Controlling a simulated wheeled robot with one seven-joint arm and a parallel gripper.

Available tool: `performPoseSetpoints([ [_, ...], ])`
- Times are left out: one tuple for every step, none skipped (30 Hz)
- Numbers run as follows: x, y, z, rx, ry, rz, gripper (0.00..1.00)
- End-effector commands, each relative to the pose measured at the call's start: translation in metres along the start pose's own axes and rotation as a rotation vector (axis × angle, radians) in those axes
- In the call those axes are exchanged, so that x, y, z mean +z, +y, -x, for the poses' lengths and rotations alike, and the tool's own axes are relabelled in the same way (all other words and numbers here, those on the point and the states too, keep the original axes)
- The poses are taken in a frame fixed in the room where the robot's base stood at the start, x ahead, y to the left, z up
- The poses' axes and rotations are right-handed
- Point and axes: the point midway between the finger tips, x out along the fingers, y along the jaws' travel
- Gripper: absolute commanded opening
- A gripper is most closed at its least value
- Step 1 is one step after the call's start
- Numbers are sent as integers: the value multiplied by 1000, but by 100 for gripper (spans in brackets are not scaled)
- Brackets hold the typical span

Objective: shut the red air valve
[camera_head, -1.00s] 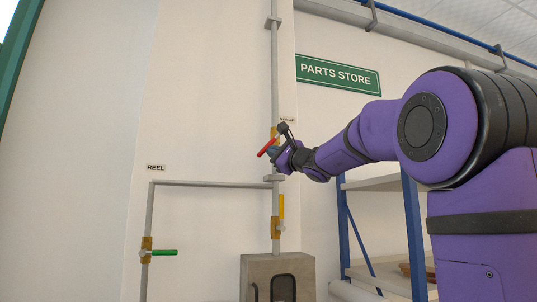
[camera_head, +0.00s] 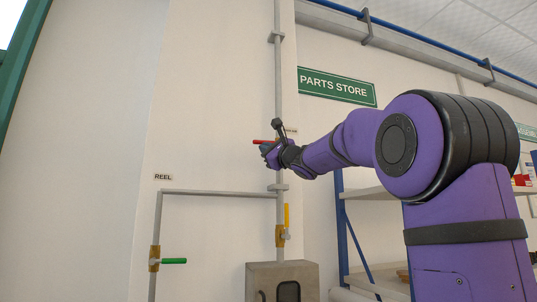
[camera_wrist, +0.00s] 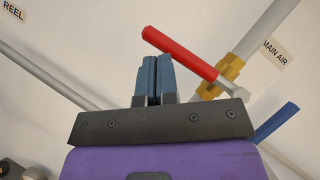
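The red valve handle (camera_head: 263,142) is on the vertical pipe, high on the wall. In the head view it lies about level, pointing left, crosswise to the pipe. In the wrist view the red handle (camera_wrist: 180,52) runs from upper left down to a brass valve body (camera_wrist: 222,77) beside a MAIN AIR label. My gripper (camera_head: 266,149) is just below the handle in the head view and hides part of the valve. In the wrist view its blue fingers (camera_wrist: 154,62) are together with nothing between them, tips close under the handle; I cannot tell if they touch.
A yellow-handled valve (camera_head: 282,234) sits lower on the same pipe, above a grey box (camera_head: 282,268). A green-handled valve (camera_head: 154,258) is on the REEL branch (camera_head: 220,193). Blue-framed shelving (camera_head: 343,230) stands to the right. The wall to the left is bare.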

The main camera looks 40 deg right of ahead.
Motion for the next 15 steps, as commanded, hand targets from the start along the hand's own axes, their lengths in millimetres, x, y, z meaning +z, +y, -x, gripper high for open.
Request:
performPoseSetpoints([
  [1, 0, -1, 1, 0, 0, 0],
  [2, 0, -2, 1, 0, -1, 0],
  [2, 0, -2, 1, 0, -1, 0],
  [3, -1, -2, 1, 0, -1, 0],
  [3, -1, -3, 1, 0, -1, 0],
  [4, -1, -3, 1, 0, -2, 0],
  [4, -1, -3, 1, 0, -2, 0],
  [4, -2, -3, 1, 0, -2, 0],
  [4, -2, -3, 1, 0, -2, 0],
  [4, -2, -3, 0, 0, -2, 0],
  [5, -2, -3, 0, -1, -2, 0],
  [5, -2, -3, 0, -1, -2, 0],
  [5, -2, -4, 0, -1, -1, 0],
  [5, -2, -4, 0, -1, -1, 0],
  [5, -2, -4, 0, -1, -1, 0],
])
